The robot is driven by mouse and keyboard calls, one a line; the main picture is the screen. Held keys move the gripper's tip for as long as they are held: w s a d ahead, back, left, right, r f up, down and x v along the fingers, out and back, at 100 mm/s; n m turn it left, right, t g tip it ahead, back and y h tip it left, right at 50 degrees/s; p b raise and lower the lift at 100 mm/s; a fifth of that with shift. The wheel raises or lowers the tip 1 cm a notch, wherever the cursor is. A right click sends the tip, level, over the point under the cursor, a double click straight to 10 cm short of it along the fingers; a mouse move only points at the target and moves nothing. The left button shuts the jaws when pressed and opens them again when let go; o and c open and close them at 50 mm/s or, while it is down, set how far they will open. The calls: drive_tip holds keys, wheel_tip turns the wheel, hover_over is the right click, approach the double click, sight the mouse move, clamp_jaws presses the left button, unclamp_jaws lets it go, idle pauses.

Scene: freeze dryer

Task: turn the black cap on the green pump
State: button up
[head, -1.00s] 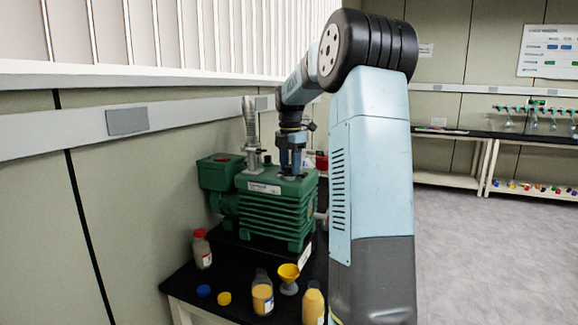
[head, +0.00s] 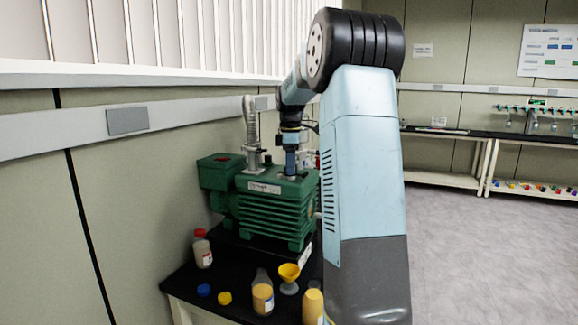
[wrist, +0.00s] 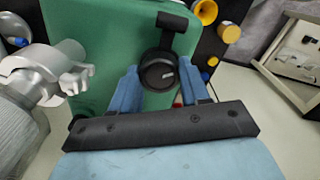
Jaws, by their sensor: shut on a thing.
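The green pump (head: 262,212) stands on the black bench top against the wall. In the wrist view its green top (wrist: 95,45) fills the upper left. The round black cap (wrist: 158,72) sits on that top, with a black handle-like piece (wrist: 171,22) just beyond it. My gripper (wrist: 158,82) has its two blue fingers on either side of the cap, shut on it. In the head view my gripper (head: 291,165) points straight down onto the pump's top, and the cap is hidden there.
A grey metal hose fitting (head: 251,135) rises from the pump left of my gripper. On the bench front stand a red-capped bottle (head: 202,248), a yellow-filled bottle (head: 262,292), a yellow funnel (head: 289,275), and loose blue (head: 204,290) and yellow caps (head: 224,298).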

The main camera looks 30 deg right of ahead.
drive_tip(key=m, duration=0.6)
drive_tip(key=shift+m, duration=0.3)
drive_tip(key=m, duration=0.6)
drive_tip(key=shift+d, duration=0.1)
drive_tip(key=m, duration=0.6)
drive_tip(key=shift+f+m, duration=0.1)
drive_tip(key=shift+m, duration=0.2)
drive_tip(key=m, duration=0.5)
drive_tip(key=shift+m, duration=0.3)
drive_tip(key=m, duration=1.1)
drive_tip(key=shift+m, duration=0.3)
drive_tip(key=m, duration=1.1)
drive_tip(key=shift+m, duration=0.3)
